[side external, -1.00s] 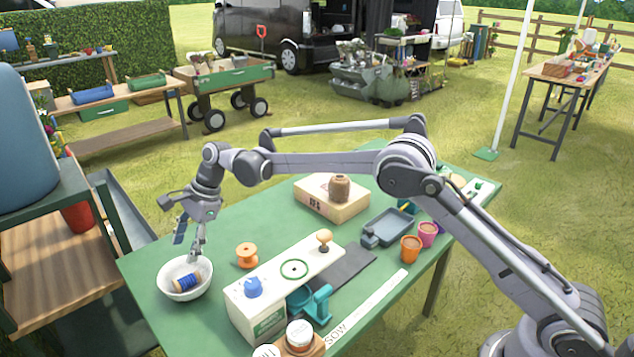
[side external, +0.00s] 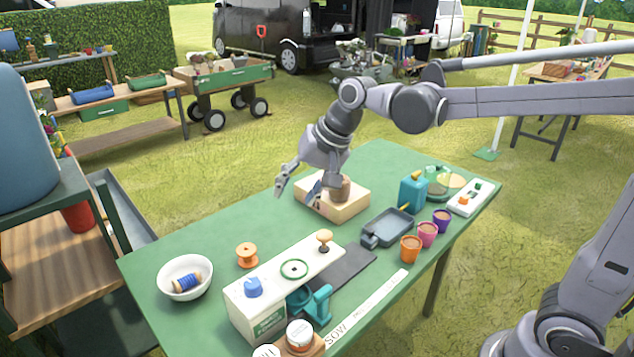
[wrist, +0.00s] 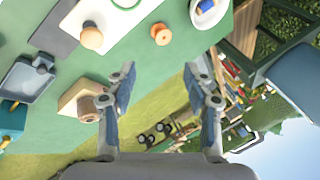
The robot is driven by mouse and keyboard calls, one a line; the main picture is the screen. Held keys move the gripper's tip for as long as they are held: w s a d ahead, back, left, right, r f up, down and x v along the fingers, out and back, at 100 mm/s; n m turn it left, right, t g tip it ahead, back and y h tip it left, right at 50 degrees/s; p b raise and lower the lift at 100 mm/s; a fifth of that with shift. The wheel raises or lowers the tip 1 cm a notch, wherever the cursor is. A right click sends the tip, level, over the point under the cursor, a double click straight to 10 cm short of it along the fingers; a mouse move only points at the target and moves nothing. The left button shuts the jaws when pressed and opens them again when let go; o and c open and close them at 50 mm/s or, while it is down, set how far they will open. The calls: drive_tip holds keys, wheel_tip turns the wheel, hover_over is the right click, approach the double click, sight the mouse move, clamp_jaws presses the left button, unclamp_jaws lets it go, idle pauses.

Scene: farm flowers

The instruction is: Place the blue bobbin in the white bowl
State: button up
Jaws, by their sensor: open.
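The blue bobbin (side external: 187,280) has a blue winding between tan ends and lies inside the white bowl (side external: 171,292) at the near left of the green table. Both also show at the top of the wrist view, the bobbin (wrist: 205,5) within the bowl (wrist: 222,12). My gripper (side external: 296,192) is open and empty, raised beside the pale box at the back of the table, well away from the bowl. In the wrist view my gripper's fingers (wrist: 163,85) stand apart with nothing between them.
An orange spool (side external: 247,255) stands right of the bowl. A white stand (side external: 272,290) with a blue knob and wooden knob is in front. A brown spool (side external: 340,189) sits on the pale box (side external: 350,208). A grey tray (side external: 392,227) and several pots are at the right.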

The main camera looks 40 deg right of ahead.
drive_tip(key=s+d+f+n+t+h, duration=0.1)
drive_tip(key=s+d+f+n, duration=0.2)
drive_tip(key=s, duration=0.5)
drive_tip(key=s+d+f+n+h, duration=0.1)
drive_tip(key=s+d+f+n, duration=0.2)
drive_tip(key=s, duration=0.5)
drive_tip(key=shift+s+d+n+t, duration=0.4)
drive_tip(key=shift+d+n, duration=0.2)
drive_tip(key=shift+d, duration=0.4)
drive_tip(key=shift+w+f, duration=0.1)
